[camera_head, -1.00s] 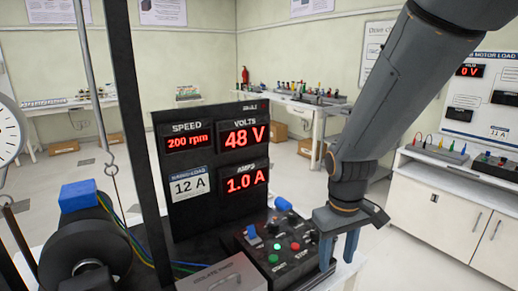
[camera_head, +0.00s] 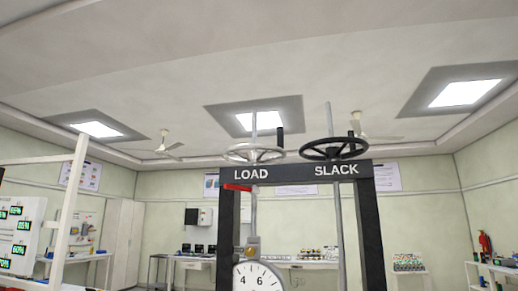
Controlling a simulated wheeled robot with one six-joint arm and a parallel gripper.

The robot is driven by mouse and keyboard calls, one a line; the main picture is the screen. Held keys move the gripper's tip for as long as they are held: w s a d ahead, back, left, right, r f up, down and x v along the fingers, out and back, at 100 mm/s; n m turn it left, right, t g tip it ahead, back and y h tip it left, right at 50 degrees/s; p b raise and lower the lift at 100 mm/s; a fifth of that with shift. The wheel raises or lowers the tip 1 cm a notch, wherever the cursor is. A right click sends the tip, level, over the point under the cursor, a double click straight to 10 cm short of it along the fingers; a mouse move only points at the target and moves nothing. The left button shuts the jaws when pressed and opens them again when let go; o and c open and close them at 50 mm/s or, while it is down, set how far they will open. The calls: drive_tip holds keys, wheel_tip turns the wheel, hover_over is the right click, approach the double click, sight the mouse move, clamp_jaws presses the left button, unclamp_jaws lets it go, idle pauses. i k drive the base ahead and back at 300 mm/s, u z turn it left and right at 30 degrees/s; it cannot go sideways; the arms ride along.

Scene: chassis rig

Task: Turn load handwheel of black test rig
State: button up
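The black test rig (camera_head: 300,174) stands in the middle of the view as an upright frame with a crossbar marked LOAD and SLACK. The load handwheel (camera_head: 240,154) is the pale silver wheel above the word LOAD, with a dark upright handle knob (camera_head: 280,137) at its right. The slack handwheel (camera_head: 333,149) is the black wheel above SLACK. A threaded rod passes up through each wheel. A round dial (camera_head: 258,277) hangs below the load side, cut off by the lower edge. My gripper is not in this view.
A pale post and beam (camera_head: 72,200) stand at the left, beside a panel with green readouts (camera_head: 14,235). Benches line the back wall. Ceiling fans and lights are overhead.

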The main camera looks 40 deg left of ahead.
sight(251, 158)
drive_tip(key=k, duration=0.4)
drive_tip(key=u, duration=0.55)
